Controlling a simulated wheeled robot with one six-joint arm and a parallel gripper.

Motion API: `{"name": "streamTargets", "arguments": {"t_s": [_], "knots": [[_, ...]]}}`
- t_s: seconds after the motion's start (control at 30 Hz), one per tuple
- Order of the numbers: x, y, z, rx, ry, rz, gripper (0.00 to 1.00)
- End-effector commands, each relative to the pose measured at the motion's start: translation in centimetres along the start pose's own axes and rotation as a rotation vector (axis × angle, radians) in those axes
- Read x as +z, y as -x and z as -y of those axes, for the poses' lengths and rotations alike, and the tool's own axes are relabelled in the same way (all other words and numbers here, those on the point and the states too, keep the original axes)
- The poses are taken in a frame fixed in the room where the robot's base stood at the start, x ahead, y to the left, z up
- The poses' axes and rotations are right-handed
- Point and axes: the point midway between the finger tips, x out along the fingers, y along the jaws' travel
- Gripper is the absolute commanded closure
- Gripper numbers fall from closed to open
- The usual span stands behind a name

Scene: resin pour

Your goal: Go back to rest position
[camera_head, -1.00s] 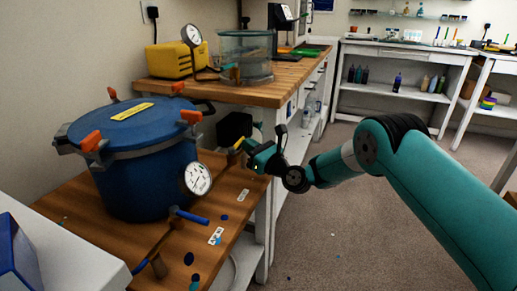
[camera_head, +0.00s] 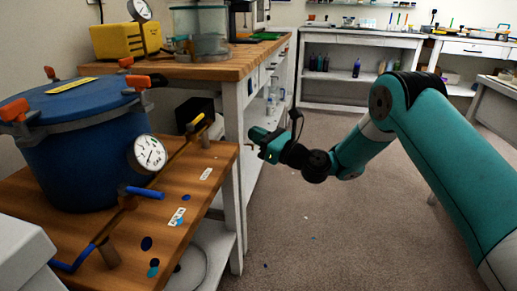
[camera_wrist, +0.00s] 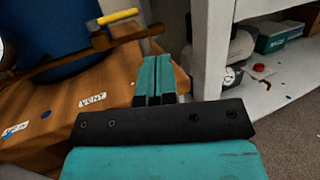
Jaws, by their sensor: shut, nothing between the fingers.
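My gripper (camera_head: 259,145) is teal and black, shut and empty. In the head view it hangs in the air just right of the wooden bench's edge, apart from the valves. In the wrist view its two teal fingers (camera_wrist: 155,80) lie side by side, over the bench area near a label reading VENT (camera_wrist: 92,100). My teal arm reaches in from the right of the head view, bent at the elbow.
A blue pressure pot (camera_head: 80,145) with orange clamps and a gauge (camera_head: 148,154) stands on the low wooden bench (camera_head: 75,225). Blue (camera_head: 145,192) and yellow (camera_head: 198,119) valve handles sit on its pipe. A white-legged workbench (camera_head: 232,150) stands behind.

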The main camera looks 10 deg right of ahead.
Motion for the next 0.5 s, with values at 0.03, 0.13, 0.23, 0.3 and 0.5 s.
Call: {"name": "streamTargets", "arguments": {"t_s": [0.03, 0.13, 0.23, 0.3, 0.5], "knots": [[-0.4, 0.3, 0.0, -0.001, 0.001, 0.000, 1.00], [-0.2, 0.4, 0.1, -0.001, 0.000, 0.000, 1.00], [0.3, 0.4, -0.3, 0.013, 0.027, -0.008, 1.00], [1.3, 0.1, -1.4, 0.054, 0.107, -0.029, 1.00], [5.9, 0.7, -8.8, 0.350, 0.663, -0.160, 1.00]]}}
